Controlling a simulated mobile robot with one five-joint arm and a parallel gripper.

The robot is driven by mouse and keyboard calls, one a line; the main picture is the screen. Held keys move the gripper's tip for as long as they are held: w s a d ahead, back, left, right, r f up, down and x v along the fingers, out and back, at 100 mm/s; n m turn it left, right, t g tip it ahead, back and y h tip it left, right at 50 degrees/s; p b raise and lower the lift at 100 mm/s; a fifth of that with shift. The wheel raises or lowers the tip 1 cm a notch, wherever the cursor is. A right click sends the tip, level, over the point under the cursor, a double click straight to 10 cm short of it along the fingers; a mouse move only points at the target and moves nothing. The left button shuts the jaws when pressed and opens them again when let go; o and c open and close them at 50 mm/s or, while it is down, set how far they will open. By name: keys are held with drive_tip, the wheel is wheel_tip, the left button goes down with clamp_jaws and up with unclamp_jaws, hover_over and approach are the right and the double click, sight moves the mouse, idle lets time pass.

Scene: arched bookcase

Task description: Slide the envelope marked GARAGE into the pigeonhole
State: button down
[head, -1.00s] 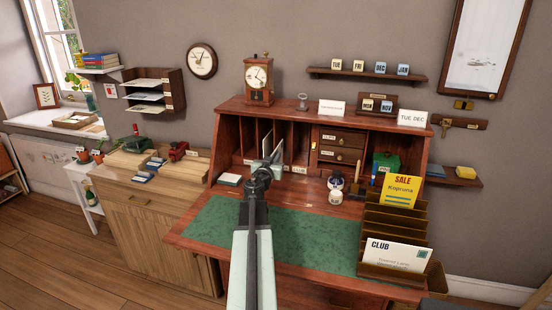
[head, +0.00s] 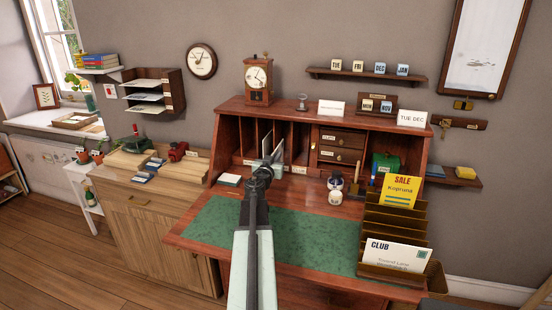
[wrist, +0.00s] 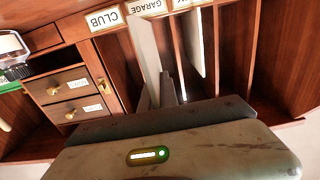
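My gripper (head: 264,166) is at the front of the desk's upright pigeonholes. In the wrist view its narrow fingers (wrist: 160,92) look closed on a pale envelope (wrist: 147,45), seen nearly edge-on. The envelope reaches into the slots by the GARAGE label (wrist: 147,6), beside the CLUB label (wrist: 103,20); how deep it sits I cannot tell. It also shows in the head view (head: 276,151), upright and slightly tilted. The writing on it cannot be read. Another pale envelope (wrist: 195,42) stands in a neighbouring slot.
A stepped rack (head: 392,232) at the desk's right front holds a CLUB envelope (head: 396,254) and a yellow SALE card (head: 400,190). Ink bottles (head: 335,190) and small drawers (head: 342,147) lie right of the slots. The green desk mat (head: 310,240) is clear.

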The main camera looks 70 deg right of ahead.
drive_tip(key=shift+w+d, duration=0.2)
drive_tip(key=shift+d, duration=2.85)
drive_tip(key=shift+w+d, duration=0.15)
drive_tip(key=shift+d, duration=2.9)
drive_tip(key=c, duration=1.6)
unclamp_jaws()
drive_tip(key=shift+o, duration=0.2)
drive_tip(key=shift+a, duration=0.1)
drive_tip(key=a, duration=0.7)
drive_tip(key=shift+s+a, duration=0.25)
drive_tip(key=shift+a, duration=0.1)
